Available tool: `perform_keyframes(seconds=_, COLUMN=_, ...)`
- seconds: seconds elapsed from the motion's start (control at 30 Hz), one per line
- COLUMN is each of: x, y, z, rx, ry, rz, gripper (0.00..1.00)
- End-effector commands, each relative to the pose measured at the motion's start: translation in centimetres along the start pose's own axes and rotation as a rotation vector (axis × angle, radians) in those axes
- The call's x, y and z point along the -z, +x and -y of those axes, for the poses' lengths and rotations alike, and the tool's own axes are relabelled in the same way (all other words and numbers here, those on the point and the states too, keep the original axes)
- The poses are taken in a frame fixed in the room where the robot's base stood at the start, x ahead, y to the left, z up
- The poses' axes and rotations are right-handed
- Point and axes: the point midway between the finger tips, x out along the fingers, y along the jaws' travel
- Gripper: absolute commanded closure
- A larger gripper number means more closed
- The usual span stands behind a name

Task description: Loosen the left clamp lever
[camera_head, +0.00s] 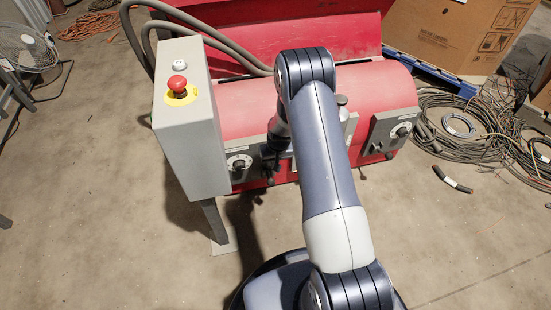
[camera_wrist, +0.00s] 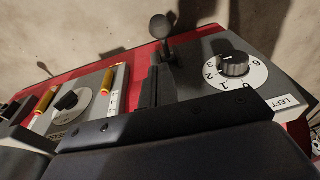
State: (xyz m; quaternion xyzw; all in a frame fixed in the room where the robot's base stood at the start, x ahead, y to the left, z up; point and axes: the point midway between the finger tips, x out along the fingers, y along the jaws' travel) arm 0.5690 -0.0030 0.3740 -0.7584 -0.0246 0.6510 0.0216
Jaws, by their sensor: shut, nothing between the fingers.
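The left clamp lever (camera_wrist: 163,30) shows in the wrist view as a short dark arm with a round black knob at its end. It stands at the edge of the grey panel (camera_wrist: 205,47) labelled LEFT. Beside it on that panel is a black dial knob (camera_wrist: 233,64) on a white numbered disc. My gripper (camera_wrist: 158,84) is dark, shut and empty, and appears close below the lever; I cannot tell whether they touch. In the head view my gripper (camera_head: 271,160) is at the machine's front, just right of the left panel (camera_head: 239,165), and partly hides that area.
The red machine (camera_head: 255,105) has a right panel (camera_head: 392,130) with its own dial. A grey box with a red stop button (camera_head: 177,85) stands at its left. A middle panel with yellow cylinders (camera_wrist: 45,98) shows in the wrist view. Cable coils (camera_head: 470,140) lie at right.

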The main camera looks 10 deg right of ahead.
Motion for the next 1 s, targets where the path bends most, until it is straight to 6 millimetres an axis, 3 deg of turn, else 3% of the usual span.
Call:
perform_keyframes(seconds=0.03, x=-0.1, y=1.5, z=0.0, rx=0.000, ry=0.000, rz=0.003, gripper=1.00)
perform_keyframes(seconds=0.1, x=-0.4, y=2.7, z=0.1, rx=0.000, ry=-0.001, rz=0.003, gripper=1.00)
perform_keyframes(seconds=0.3, x=-1.5, y=4.7, z=0.5, rx=0.000, ry=-0.002, rz=0.001, gripper=1.00)
perform_keyframes(seconds=1.0, x=-2.0, y=5.5, z=0.5, rx=0.000, ry=-0.001, rz=0.000, gripper=1.00)
